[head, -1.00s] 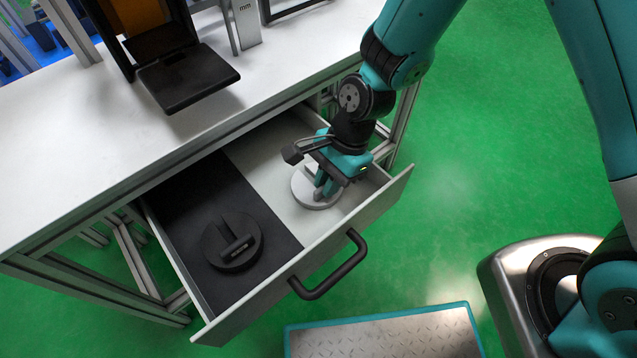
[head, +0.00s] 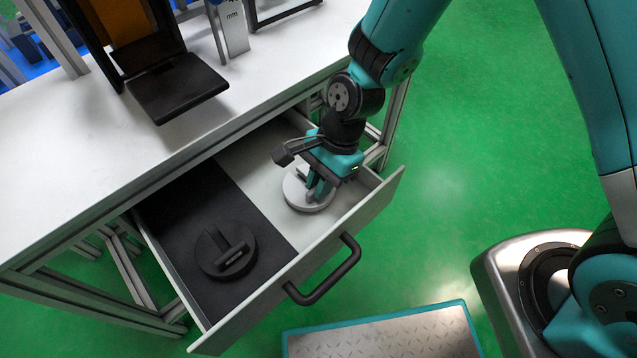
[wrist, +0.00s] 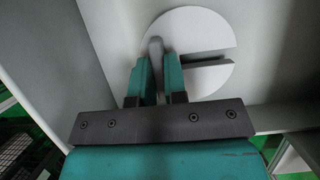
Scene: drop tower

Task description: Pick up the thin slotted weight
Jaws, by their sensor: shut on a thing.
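A pale grey slotted disc (head: 296,197), which I take to be the thin slotted weight, lies flat in the light right part of the open drawer (head: 375,207). In the wrist view the disc (wrist: 200,30) shows a straight slot running in from its right edge and a narrow upright grip (wrist: 156,47). My gripper (head: 317,190) points down over the disc, its teal fingers shut on that grip. The fingertips also show in the wrist view (wrist: 159,72). The fingers hide part of the disc; I see no clear gap under it.
A black disc with a raised bar (head: 226,250) sits on the dark left half of the drawer. The drawer's front handle (head: 325,275) sticks out. The white tabletop (head: 90,130) carries a black platform (head: 178,88) above the drawer.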

